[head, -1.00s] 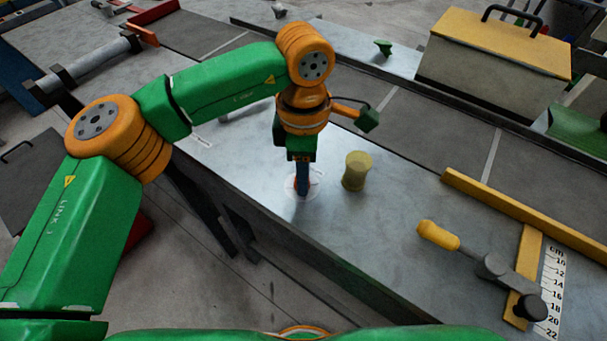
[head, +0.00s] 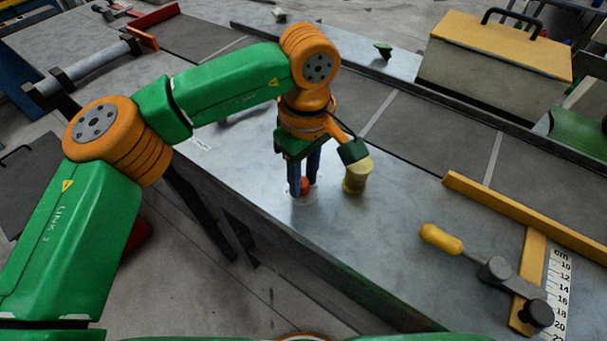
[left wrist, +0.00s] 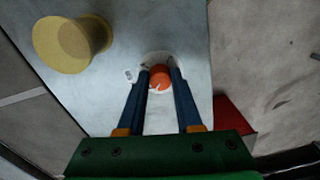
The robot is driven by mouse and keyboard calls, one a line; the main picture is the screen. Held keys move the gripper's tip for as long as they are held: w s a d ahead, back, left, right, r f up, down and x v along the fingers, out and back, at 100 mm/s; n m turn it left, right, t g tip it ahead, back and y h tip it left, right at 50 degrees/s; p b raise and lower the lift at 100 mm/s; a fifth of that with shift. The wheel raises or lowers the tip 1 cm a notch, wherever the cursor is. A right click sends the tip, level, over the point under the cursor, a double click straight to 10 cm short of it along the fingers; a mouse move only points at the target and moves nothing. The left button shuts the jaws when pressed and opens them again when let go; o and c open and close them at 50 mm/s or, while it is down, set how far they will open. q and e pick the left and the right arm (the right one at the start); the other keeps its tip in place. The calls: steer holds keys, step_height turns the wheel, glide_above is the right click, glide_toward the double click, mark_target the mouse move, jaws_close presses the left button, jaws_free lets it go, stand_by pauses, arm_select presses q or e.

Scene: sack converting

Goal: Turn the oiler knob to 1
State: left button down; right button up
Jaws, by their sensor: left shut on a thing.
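The oiler knob (head: 305,186) is a small orange-red knob on the metal table top. It also shows in the left wrist view (left wrist: 160,78), with a pale mark on it. A white round dial plate (left wrist: 153,57) lies around it, and its markings are partly hidden and too small to read fully. My left gripper (head: 303,189) points down over the knob, its two dark blue fingers on either side. In the left wrist view it is shut on the knob. My right gripper is not in view.
A yellow-handled lever (head: 440,237) and a ruler scale (head: 556,290) lie further right. The table's front edge is near the knob.

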mark_target(304, 181)
arm_select(q)
steer(key=shift+r, duration=0.1)
stand_by(0.5)
steer(key=c, duration=0.6)
jaws_free()
step_height(304, 181, up, 7)
steer(key=shift+w+d, duration=0.1)
